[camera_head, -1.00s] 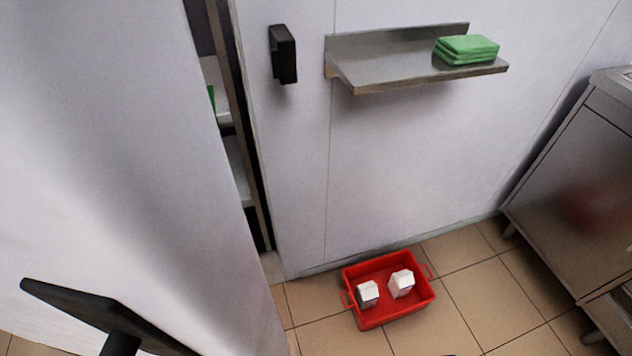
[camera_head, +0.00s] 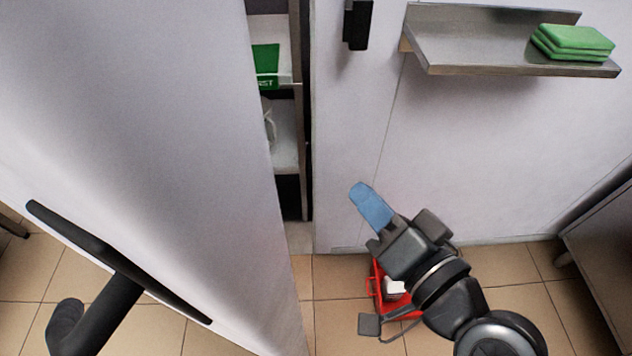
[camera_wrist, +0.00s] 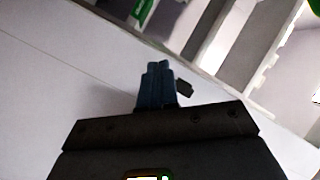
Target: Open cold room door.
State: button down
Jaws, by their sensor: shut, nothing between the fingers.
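The cold room door (camera_head: 150,130) is a large pale panel filling the left of the head view. It stands partly open, with a gap at its right edge. Its black handle (camera_head: 95,290) is at the lower left on the door's face. My gripper (camera_head: 362,192) is at the lower middle, right of the door edge and apart from the handle. Its blue fingers are shut and empty, pointing up and left. In the wrist view the fingers (camera_wrist: 157,85) are together in front of a pale panel, with shelving at the upper right.
Through the gap are shelves (camera_head: 285,175) with a green container (camera_head: 265,62). A black latch piece (camera_head: 357,25) is on the wall. A steel wall shelf (camera_head: 490,50) holds green cloths (camera_head: 575,42). A red crate (camera_head: 376,290) is on the floor, partly behind my arm. A steel cabinet (camera_head: 605,245) stands right.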

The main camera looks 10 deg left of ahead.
jog(key=w+a+r+n+g+y+b, duration=0.25)
jog(key=a+r+n+g+y, duration=0.25)
jog(key=a+r+n+g, duration=0.55)
jog(key=s+d+r+n+g+h+b, duration=0.1)
jog(key=s+d+r+n+g+h, duration=0.3)
jog(key=d+r+n+g+h, duration=0.45)
jog(key=s+a+f+t+h, duration=0.1)
jog(key=s+a+f, duration=0.3)
jog(key=s, duration=0.3)
jog(key=shift+a+f+t+b, duration=0.15)
jog(key=shift+f+t+b, duration=0.2)
jog(key=shift+f, duration=0.55)
jog(key=shift+s+a, duration=0.1)
jog(key=shift+s, duration=0.15)
